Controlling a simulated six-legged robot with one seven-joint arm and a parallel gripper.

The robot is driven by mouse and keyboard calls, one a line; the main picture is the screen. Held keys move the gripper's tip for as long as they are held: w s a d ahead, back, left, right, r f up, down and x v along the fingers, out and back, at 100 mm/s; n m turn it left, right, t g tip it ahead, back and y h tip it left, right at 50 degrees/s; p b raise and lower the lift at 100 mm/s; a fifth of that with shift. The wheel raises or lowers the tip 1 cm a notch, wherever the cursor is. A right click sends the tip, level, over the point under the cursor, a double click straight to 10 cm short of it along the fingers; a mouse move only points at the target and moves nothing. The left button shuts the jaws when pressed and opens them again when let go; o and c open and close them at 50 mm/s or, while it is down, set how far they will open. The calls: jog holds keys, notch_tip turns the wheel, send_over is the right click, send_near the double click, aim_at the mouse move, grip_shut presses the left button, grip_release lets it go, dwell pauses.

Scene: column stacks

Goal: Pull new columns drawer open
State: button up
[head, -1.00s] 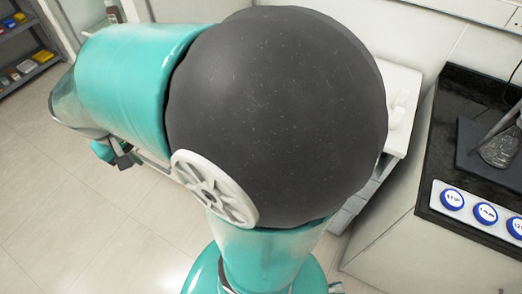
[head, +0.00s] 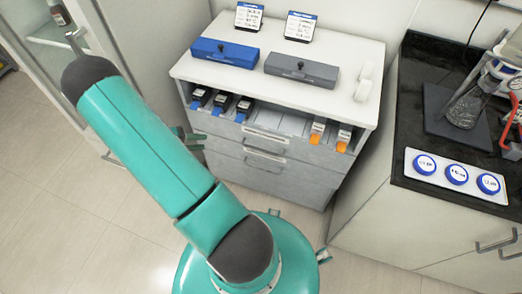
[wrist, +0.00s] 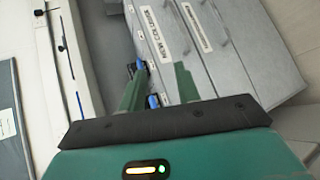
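The new columns drawer (head: 302,147) is the upper grey drawer of the white cabinet in the head view, and it looks shut. Its label, which seems to read "NEW COLUMNS", shows on the drawer front in the wrist view (wrist: 163,36). A bar handle (head: 266,134) crosses this front. My gripper (wrist: 158,88) is open and empty in the wrist view, its two green fingers apart and pointing toward the cabinet front. In the head view it is mostly hidden behind my arm, left of the cabinet. I see no contact with the handle.
A second drawer (head: 255,174) with its own handle lies below. Blue-tipped columns (head: 220,104) and orange-tipped columns (head: 342,139) sit in the open bay above. Blue (head: 225,52) and grey (head: 302,70) boxes stand on top. A black counter (head: 415,145) is at right; floor is clear at left.

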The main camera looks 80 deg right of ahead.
aim_at(261, 150)
jog(key=s+d+f+g+h, duration=0.1)
jog(key=s+d+f, duration=0.1)
jog(key=s+f, duration=0.4)
jog(key=s+d+f+g+h, duration=0.1)
jog(key=s+d+f+h, duration=0.15)
jog(key=f, duration=0.55)
jog(key=shift+y, duration=0.45)
jog(key=x, duration=0.9)
jog(key=a+x, duration=0.1)
jog(key=x, duration=0.4)
jog(key=shift+s+d+f, duration=0.1)
jog(key=shift+s+f, duration=0.15)
jog(key=shift+s, duration=0.15)
jog(key=shift+c, duration=0.2)
grip_shut()
